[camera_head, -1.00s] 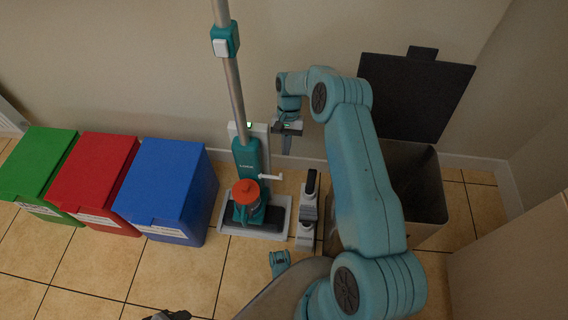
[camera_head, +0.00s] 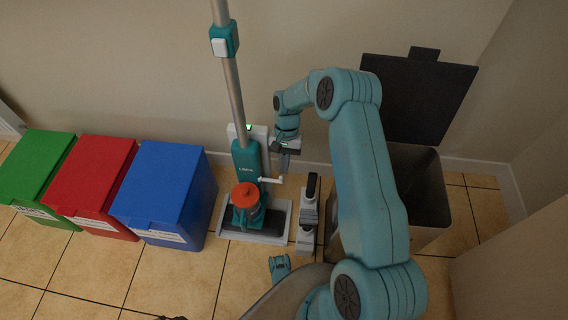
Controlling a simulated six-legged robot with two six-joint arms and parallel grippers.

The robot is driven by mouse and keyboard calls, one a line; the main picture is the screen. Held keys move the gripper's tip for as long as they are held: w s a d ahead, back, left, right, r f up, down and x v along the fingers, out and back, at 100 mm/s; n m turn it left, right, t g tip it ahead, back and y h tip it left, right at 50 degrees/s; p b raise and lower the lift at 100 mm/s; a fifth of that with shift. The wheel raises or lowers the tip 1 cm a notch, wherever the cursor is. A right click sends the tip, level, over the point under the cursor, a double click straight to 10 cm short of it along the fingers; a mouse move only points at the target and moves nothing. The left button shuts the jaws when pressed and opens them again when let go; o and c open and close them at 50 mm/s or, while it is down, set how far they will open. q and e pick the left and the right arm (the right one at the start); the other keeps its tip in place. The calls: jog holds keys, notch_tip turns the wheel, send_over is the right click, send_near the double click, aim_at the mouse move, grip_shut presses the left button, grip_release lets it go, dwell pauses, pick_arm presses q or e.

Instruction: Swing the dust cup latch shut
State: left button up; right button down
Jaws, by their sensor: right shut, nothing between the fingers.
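The teal stick vacuum (camera_head: 247,160) stands upright on its grey dock against the wall. Its dust cup (camera_head: 246,198), with an orange-red top, sits low on the front of the body. The white latch (camera_head: 270,180) sticks out to the right from the vacuum body, above the cup. My right gripper (camera_head: 284,162) is shut and empty, pointing down just above and to the right of the latch's outer end. Whether the fingertips touch the latch I cannot tell. My left gripper cannot be made out; only a small dark part shows at the bottom edge.
Blue (camera_head: 166,190), red (camera_head: 98,182) and green (camera_head: 38,172) bins stand at the left. A grey and black attachment (camera_head: 308,212) stands right of the dock (camera_head: 281,222). An open dark-lidded bin (camera_head: 420,190) is at the right, behind my arm. Tiled floor in front is clear.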

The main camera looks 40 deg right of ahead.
pick_arm(q)
jog(key=shift+s+r, duration=0.15)
jog(key=shift+r, duration=0.1)
pick_arm(e)
jog(key=shift+s+a+m, duration=0.1)
jog(key=shift+s+m, duration=0.1)
jog(key=shift+m, duration=0.1)
